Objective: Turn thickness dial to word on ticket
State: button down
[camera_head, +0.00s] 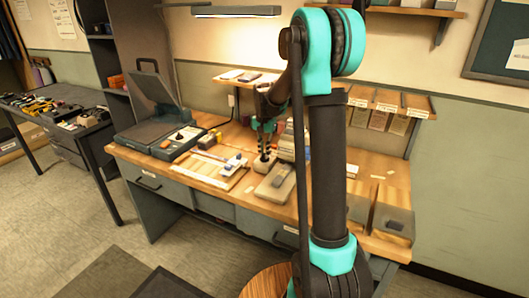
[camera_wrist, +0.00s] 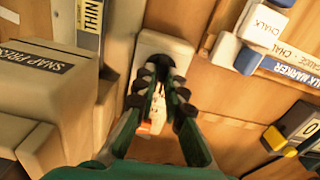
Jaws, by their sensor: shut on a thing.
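My gripper (camera_wrist: 160,75) points down at a small pale plate (camera_wrist: 165,42) on the wooden bench, and its fingers are shut on the dark thickness dial (camera_wrist: 146,58). The fingers cover most of the dial, so its pointer and setting cannot be read. A pale strip with small marks shows between the fingers. In the head view my gripper (camera_head: 265,147) is over the middle of the bench, partly behind my arm.
A beige block marked "SNAP PRESS" (camera_wrist: 45,85) stands close left of the gripper. An open-lidded machine (camera_head: 160,130) stands on the bench's left.

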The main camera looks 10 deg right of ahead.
jog(key=n, duration=0.4)
jog(key=shift+n, duration=2.1)
jog(key=c, duration=1.6)
grip_release()
notch_tip(320, 180, up, 12)
